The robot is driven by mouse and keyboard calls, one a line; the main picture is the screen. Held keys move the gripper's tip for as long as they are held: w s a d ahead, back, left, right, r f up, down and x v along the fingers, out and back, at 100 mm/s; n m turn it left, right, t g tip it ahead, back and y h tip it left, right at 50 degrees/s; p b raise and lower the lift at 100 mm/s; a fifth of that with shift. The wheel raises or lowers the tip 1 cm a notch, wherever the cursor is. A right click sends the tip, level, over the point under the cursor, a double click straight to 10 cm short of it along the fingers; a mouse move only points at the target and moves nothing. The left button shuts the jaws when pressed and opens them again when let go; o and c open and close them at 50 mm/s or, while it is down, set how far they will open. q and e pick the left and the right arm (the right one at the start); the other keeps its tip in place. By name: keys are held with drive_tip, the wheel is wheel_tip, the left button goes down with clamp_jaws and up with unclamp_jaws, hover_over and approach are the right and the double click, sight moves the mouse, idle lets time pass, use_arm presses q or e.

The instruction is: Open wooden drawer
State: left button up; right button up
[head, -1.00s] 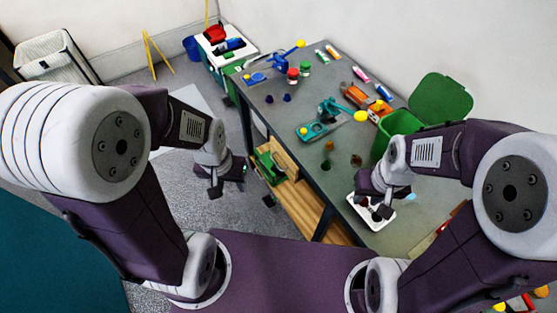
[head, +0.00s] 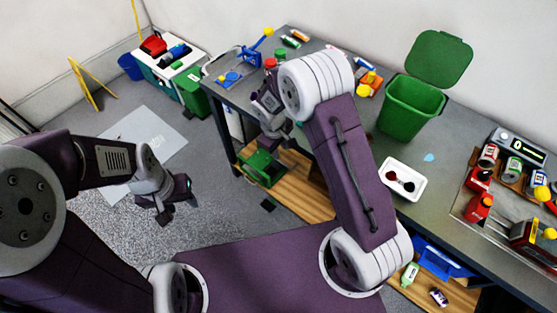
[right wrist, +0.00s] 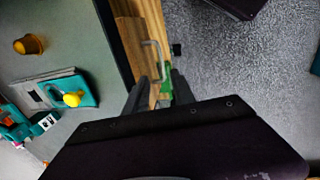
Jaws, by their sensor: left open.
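A light wooden drawer or shelf board (head: 305,192) shows below the grey tabletop in the head view; I cannot tell which it is. In the right wrist view its pale wood (right wrist: 133,45) runs along the table edge, with a bent grey metal handle (right wrist: 153,43) beside it. My right gripper (head: 268,132) is at the table's front edge, above a green box (head: 262,168). In the right wrist view its fingers (right wrist: 158,90) are apart, with the handle's lower end and something green between or beyond them. My left gripper (head: 168,210) is open and empty over the floor.
The grey table (head: 425,210) carries a green bin (head: 410,108), a white tray (head: 402,178) and, at right, several cans and bottles. A white-topped cart (head: 168,58) stands at the back left.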

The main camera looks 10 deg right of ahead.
sight(281, 162)
drive_tip(key=f, duration=0.5)
drive_tip(key=w+f, duration=0.1)
drive_tip(key=f, duration=0.2)
drive_tip(key=shift+d+f, duration=0.15)
drive_tip(key=shift+d, duration=0.25)
drive_tip(key=shift+w+a, duration=0.1)
clamp_jaws()
idle(0.7)
